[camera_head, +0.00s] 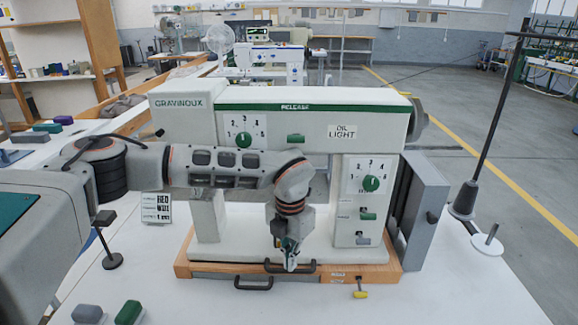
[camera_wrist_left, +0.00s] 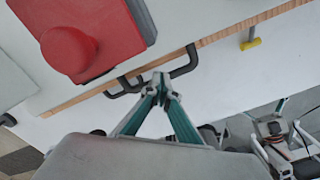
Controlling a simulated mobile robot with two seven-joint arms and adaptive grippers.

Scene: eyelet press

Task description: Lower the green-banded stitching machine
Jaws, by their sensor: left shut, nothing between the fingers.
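The green-banded stitching machine (camera_head: 300,107) stands in the middle of the head view, a white body with a green stripe, dials and a wood-edged base (camera_head: 385,280). My left arm crosses in front of it. My left gripper (camera_head: 291,265) points down at the base's front edge, shut and empty. Two dark bar handles are there, a rear handle (camera_head: 308,267) and a front handle (camera_head: 254,285). In the left wrist view the closed fingertips (camera_wrist_left: 161,80) are close to the dark handle (camera_wrist_left: 185,67); contact is unclear. What looks like my right gripper (camera_wrist_left: 275,130) shows there, its fingers unclear.
A red block with a round red knob (camera_wrist_left: 70,50) is near the fingers in the wrist view. A yellow-handled key (camera_head: 360,293) sticks out front. A grey box (camera_head: 427,210) and a thread stand (camera_head: 465,200) are on the right. The table's front right is clear.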

